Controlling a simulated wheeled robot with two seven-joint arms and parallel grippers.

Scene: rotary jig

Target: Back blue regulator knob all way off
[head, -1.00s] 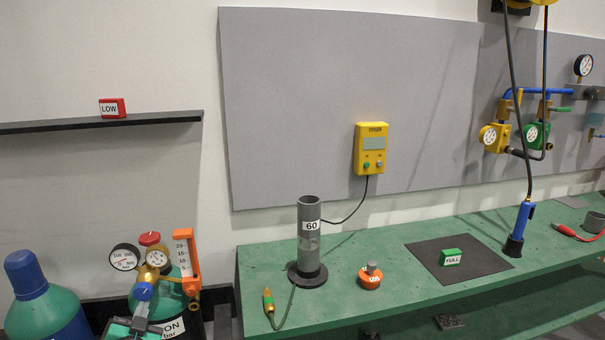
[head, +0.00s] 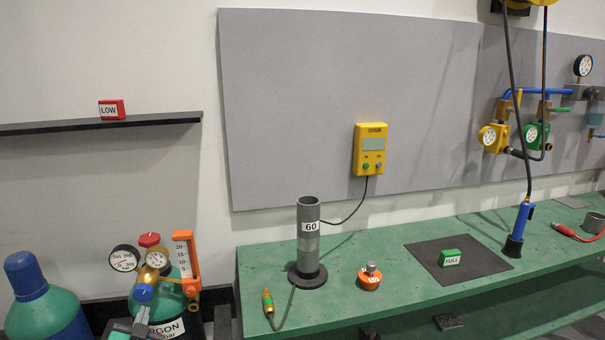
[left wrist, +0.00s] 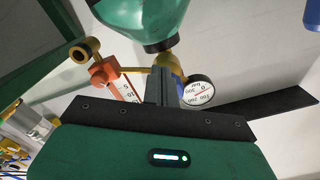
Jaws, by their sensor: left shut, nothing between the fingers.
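The blue regulator knob (head: 144,292) sits on the front of the brass regulator (head: 157,259) on the green argon cylinder (head: 170,308), at lower left in the head view. My left gripper (head: 141,315) is just below the knob, shut and empty. In the left wrist view its closed fingers (left wrist: 160,85) point toward the regulator and hide most of the knob. I cannot tell whether the fingertips touch the knob. My right gripper does not show.
Two round gauges, a red cap (head: 149,240) and an orange flowmeter (head: 188,262) crowd around the knob. A second cylinder with a blue top (head: 25,275) stands at left. The green bench (head: 340,290) lies to the right.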

